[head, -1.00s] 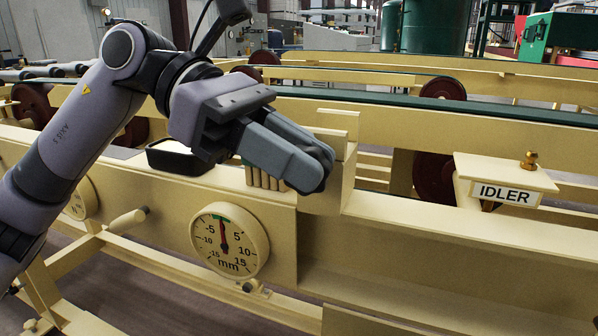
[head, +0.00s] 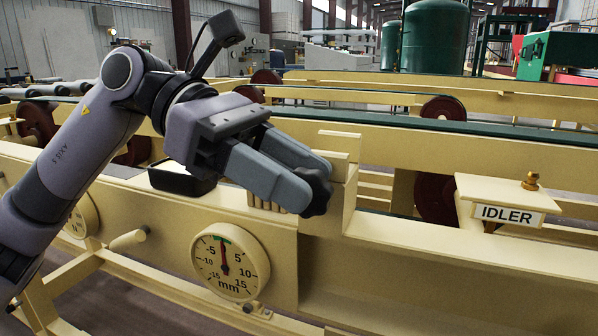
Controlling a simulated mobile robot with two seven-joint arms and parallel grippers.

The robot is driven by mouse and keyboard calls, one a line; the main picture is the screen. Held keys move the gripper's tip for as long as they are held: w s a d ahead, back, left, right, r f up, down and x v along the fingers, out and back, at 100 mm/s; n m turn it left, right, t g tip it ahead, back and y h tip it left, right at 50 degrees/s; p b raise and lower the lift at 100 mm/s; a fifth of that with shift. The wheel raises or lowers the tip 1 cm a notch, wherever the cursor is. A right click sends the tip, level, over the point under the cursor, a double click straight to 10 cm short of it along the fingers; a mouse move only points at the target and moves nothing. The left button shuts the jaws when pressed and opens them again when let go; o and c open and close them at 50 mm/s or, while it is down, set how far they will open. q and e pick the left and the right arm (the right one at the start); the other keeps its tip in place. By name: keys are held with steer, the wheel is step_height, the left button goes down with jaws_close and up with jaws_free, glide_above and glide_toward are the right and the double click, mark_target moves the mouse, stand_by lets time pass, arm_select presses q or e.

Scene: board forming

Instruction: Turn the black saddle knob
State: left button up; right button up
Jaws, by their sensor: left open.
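The black saddle knob (head: 317,192) is a dark lobed knob on the cream saddle block (head: 342,195) in the middle of the head view. My left gripper (head: 312,182) is open, its two grey fingers apart, with their tips right at the knob. The fingers hide part of the knob; whether they touch it I cannot tell. Below, a round dial gauge (head: 230,262) marked mm has a red needle pointing nearly straight up, close to a green mark at the top. My right gripper is not in view.
A black tray (head: 182,180) sits on the cream rail left of the saddle, under my wrist. A cream handle (head: 128,240) sticks out at lower left. An IDLER sign (head: 507,215) stands on the right. The rail (head: 430,235) between saddle and sign is clear.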

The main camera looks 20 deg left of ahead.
arm_select(q)
steer(key=p+v, duration=0.1)
steer(key=v, duration=0.5)
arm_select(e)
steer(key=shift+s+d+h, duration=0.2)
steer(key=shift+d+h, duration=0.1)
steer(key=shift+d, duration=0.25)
arm_select(q)
steer(key=shift+a+r, duration=0.1)
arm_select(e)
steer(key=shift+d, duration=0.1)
